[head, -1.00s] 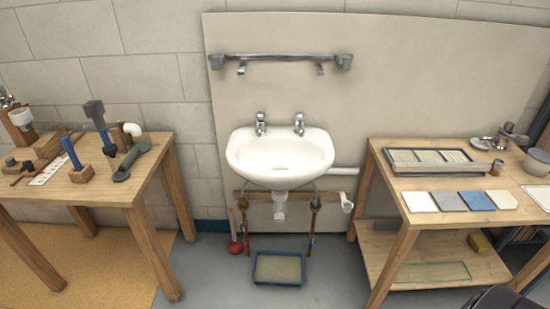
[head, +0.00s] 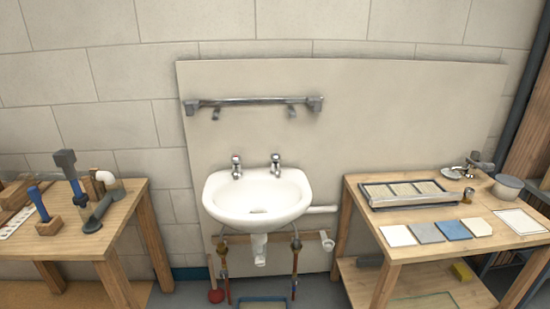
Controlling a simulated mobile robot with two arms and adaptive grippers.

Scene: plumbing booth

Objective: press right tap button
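The right tap (head: 275,164) is a small chrome pillar tap with a button top, on the back right rim of the white sink (head: 257,199). A matching left tap (head: 237,167) stands on the back left rim. A red mark shows near the top of the left tap. The sink is mounted against a beige panel (head: 350,130). Neither of my grippers is in the head view.
A wooden table with tools (head: 125,215) stands at the left. A wooden bench (head: 375,235) with tile samples (head: 438,231) and a tray (head: 455,198) stands at the right. A chrome rail (head: 255,102) hangs above the sink. The space before the sink looks clear.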

